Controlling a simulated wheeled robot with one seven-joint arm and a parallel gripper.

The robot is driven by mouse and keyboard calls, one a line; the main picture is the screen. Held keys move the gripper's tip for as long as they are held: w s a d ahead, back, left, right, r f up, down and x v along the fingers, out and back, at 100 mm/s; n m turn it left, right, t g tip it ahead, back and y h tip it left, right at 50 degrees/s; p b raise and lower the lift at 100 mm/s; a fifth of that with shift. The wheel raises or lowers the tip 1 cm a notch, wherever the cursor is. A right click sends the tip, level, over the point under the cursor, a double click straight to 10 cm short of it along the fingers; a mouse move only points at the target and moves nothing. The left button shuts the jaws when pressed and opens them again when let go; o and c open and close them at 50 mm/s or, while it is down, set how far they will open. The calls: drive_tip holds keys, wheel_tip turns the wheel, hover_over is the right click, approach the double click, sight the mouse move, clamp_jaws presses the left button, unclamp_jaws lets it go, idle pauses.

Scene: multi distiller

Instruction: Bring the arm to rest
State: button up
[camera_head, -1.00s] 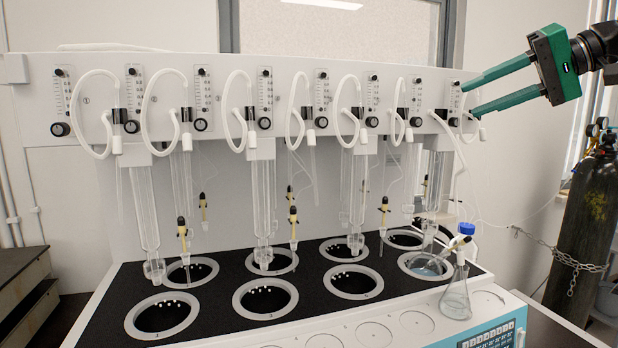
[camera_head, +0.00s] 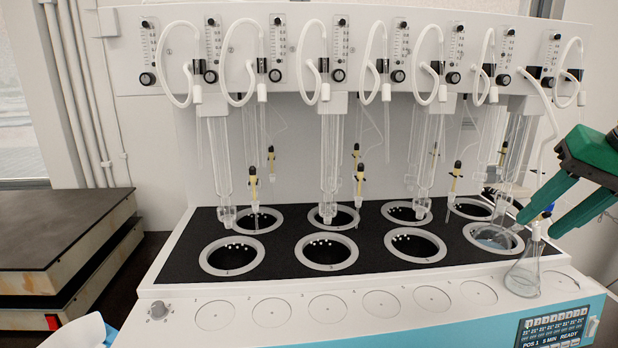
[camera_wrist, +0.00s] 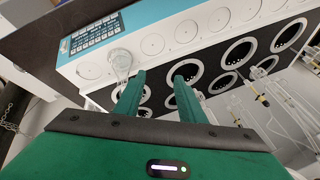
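My green gripper (camera_head: 535,226) is at the right of the head view, its two fingers pointing left and apart. They appear close to the neck of a clear conical flask (camera_head: 523,274), which stands on the distiller's front right ledge. In the wrist view the gripper (camera_wrist: 160,77) is open with nothing between its fingers. The flask (camera_wrist: 121,64) there is just beyond the left fingertip, apart from it as far as I can tell. The white distiller (camera_head: 190,279) has a black top with several round wells. A blue cap (camera_head: 545,213) shows partly behind the fingers.
Glass tubes (camera_head: 217,160) and white hoses hang above the wells. The control panel (camera_head: 553,328) is at the front right. Dark-topped slabs (camera_head: 60,225) are stacked at the left. The ledge left of the flask is clear.

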drive_tip(key=s+f+g, duration=0.2)
drive_tip(key=s+f, duration=0.4)
drive_tip(key=f, duration=0.4)
drive_tip(key=s+f+m+g+h, duration=0.1)
drive_tip(key=s+f+g, duration=0.2)
drive_tip(key=s+f, duration=0.3)
wheel_tip(320, 180, down, 5)
drive_tip(key=shift+s+r, duration=0.2)
drive_tip(key=shift+s, duration=0.15)
drive_tip(key=shift+w+f, duration=0.2)
drive_tip(key=shift+w, duration=0.45)
